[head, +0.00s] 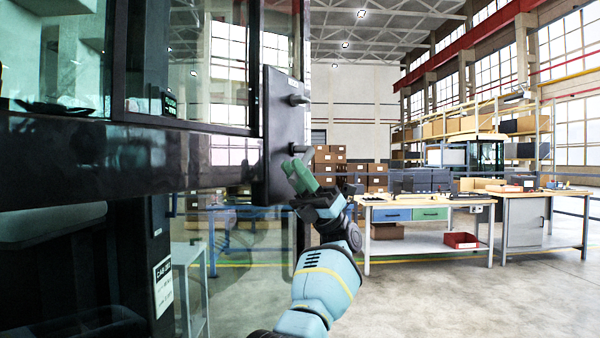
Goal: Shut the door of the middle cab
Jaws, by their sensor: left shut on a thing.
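The cab (60,160) fills the left of the head view, with dark framing and large glass panes. Its glass door (225,235) shows to the right of a dark post with a white label (163,286). A tall black panel (280,130) on the door's right side carries two short dark handle posts, an upper one (297,100) and a lower one (300,149). My left gripper (299,172), with green fingers, is shut at the lower part of the door handle. The fingers hide part of the grip. I cannot tell how wide the door stands. My right gripper is out of view.
A workbench (420,200) with blue and green drawers stands to the right, a red bin (461,240) on its lower shelf. A second bench (540,195) is beside it. Stacked cardboard boxes (330,160) are behind. The grey floor (450,300) at front right is clear.

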